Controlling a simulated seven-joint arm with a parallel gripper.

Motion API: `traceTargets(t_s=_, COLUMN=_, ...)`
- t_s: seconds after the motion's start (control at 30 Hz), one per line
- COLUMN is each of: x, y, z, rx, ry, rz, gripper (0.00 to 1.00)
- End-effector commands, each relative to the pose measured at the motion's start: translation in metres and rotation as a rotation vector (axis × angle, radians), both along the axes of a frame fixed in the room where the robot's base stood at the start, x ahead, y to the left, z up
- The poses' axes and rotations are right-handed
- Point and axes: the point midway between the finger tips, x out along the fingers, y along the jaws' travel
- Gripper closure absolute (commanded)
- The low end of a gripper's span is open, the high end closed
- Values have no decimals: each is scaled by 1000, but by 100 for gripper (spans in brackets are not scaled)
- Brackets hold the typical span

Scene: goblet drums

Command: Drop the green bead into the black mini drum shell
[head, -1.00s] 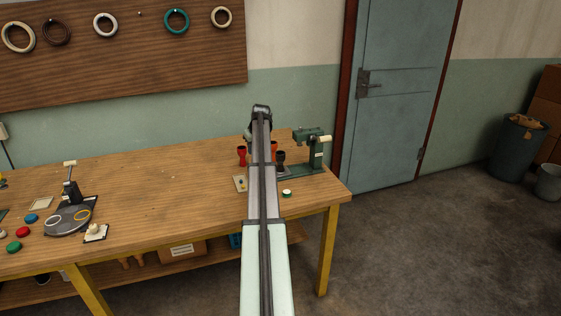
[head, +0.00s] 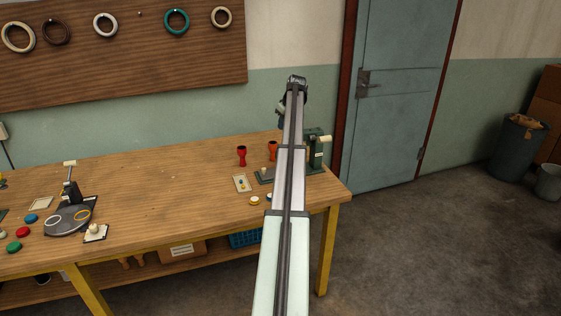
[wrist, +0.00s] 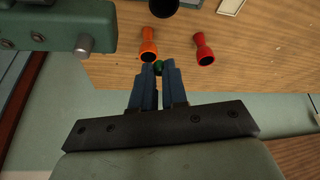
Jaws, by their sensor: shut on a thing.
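My gripper (wrist: 162,69) is shut on a small green bead (wrist: 158,65), which shows between the fingertips in the wrist view. The black drum shell (wrist: 164,7) is partly cut off at the top edge of the wrist view, beyond the fingertips and apart from them. An orange shell (wrist: 149,47) stands just beyond the fingertips and slightly left; a red shell (wrist: 203,50) is to the right. In the head view the red shell (head: 242,156) and orange shell (head: 272,151) stand on the bench, while my arm hides the black shell and the fingers.
A green bench machine (head: 318,152) stands at the right end of the bench, and its body (wrist: 62,24) fills the upper left of the wrist view. A small bead tray (head: 242,187) and a pale round disc (head: 255,200) lie in front of the shells.

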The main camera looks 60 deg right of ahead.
Motion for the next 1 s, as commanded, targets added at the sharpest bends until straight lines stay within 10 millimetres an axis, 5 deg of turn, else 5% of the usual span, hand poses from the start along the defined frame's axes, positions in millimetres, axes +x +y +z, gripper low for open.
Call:
traceTargets(t_s=0.6, x=0, y=0, z=-52, rx=0, ry=0, rz=-3, gripper=100)
traceTargets(t_s=0.97, x=0, y=0, z=-57, rx=0, ry=0, rz=-3, gripper=100)
traceTargets(t_s=1.0, x=0, y=0, z=-57, rx=0, ry=0, rz=-3, gripper=83)
